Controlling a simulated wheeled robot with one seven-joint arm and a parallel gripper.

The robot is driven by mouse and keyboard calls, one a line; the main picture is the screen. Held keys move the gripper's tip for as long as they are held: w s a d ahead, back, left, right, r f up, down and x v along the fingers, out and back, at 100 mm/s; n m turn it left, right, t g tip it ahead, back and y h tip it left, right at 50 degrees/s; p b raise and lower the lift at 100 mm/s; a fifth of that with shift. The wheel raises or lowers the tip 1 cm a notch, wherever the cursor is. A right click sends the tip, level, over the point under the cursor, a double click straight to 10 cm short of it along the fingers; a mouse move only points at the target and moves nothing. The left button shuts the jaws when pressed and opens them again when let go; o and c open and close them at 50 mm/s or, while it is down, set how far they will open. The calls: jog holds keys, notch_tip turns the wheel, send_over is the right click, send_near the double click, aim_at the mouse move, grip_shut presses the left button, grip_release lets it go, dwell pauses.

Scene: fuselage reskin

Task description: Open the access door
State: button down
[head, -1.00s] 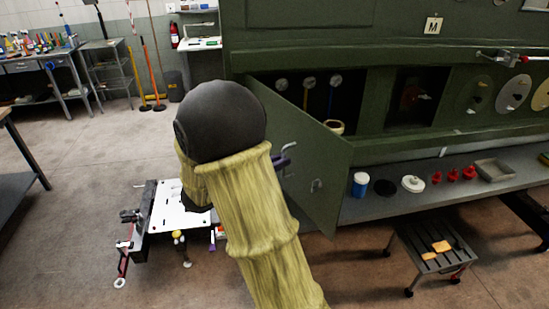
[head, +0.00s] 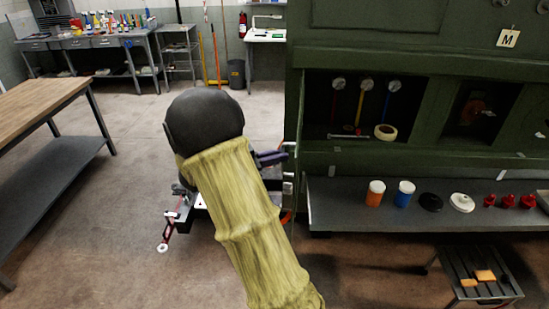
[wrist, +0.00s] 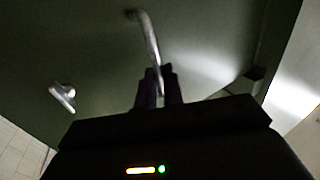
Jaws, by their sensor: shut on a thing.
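The green access door (head: 302,165) stands swung out from the panel and shows nearly edge-on in the head view, at the left side of its opening. The wrist view shows its dark green face (wrist: 95,45) with a curved metal handle (wrist: 150,38). My gripper (head: 284,155) is at the door's left face in the head view. In the wrist view my gripper's fingers (wrist: 160,88) are shut on the lower part of the handle. My arm hides some of the area left of the door. A small metal latch or second fitting (wrist: 62,96) sits on the door to the left.
The bay behind the door shows gauges (head: 367,86) and a tape roll (head: 386,132). A grey shelf (head: 335,205) below holds an orange jar (head: 375,193), a blue jar (head: 404,194) and red parts. A wood-topped table (head: 50,100) stands left.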

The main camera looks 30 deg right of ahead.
jog(key=shift+w+d+r, duration=0.15)
jog(key=shift+w+r, duration=0.1)
jog(key=shift+r, duration=0.05)
jog(key=c, duration=1.8)
grip_release()
jog(key=shift+o, duration=1.3)
jog(key=shift+w+d+f, duration=0.3)
jog(key=shift+w+d, duration=0.1)
jog(key=shift+d, duration=0.15)
jog(key=s+b+v, duration=0.1)
jog(key=b+v, duration=0.3)
jog(key=v, duration=1.4)
jog(key=shift+a+b, duration=0.2)
jog(key=shift+b, duration=0.2)
